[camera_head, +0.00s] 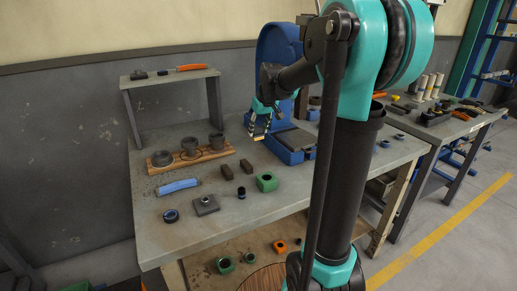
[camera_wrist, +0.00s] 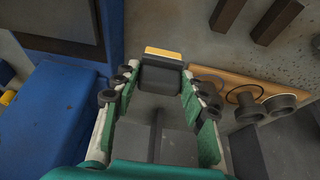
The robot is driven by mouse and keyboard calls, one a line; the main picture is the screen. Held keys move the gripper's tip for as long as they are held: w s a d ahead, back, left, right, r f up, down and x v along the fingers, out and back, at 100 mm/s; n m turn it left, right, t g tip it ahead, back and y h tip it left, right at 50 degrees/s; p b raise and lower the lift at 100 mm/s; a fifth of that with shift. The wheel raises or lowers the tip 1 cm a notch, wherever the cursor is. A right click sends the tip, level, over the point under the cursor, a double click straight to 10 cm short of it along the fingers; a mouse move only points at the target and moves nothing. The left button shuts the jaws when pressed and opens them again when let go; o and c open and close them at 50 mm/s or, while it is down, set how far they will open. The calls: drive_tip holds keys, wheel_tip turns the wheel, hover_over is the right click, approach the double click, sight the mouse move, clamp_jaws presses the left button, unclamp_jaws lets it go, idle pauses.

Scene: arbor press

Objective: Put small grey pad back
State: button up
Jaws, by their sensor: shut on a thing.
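My gripper (camera_head: 261,128) is over the workbench, just left of the blue arbor press (camera_head: 279,45). In the wrist view my gripper (camera_wrist: 158,80) is shut on a small dark grey pad (camera_wrist: 161,76) with a yellowish edge strip at its far side. The pad sits between the two fingertips and looks held above the bench. The press's blue base (camera_wrist: 48,112) and dark grey plate (camera_wrist: 60,18) lie left of the gripper in the wrist view. My arm hides part of the press in the head view.
A wooden rack (camera_head: 188,157) with grey collars stands left of my gripper. A raised shelf (camera_head: 170,77) holds an orange-handled tool.

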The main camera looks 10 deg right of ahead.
wheel_tip(320, 180, down, 9)
drive_tip(key=shift+r, duration=0.15)
drive_tip(key=o, duration=1)
drive_tip(key=shift+r, duration=0.1)
drive_tip(key=v, duration=1.2)
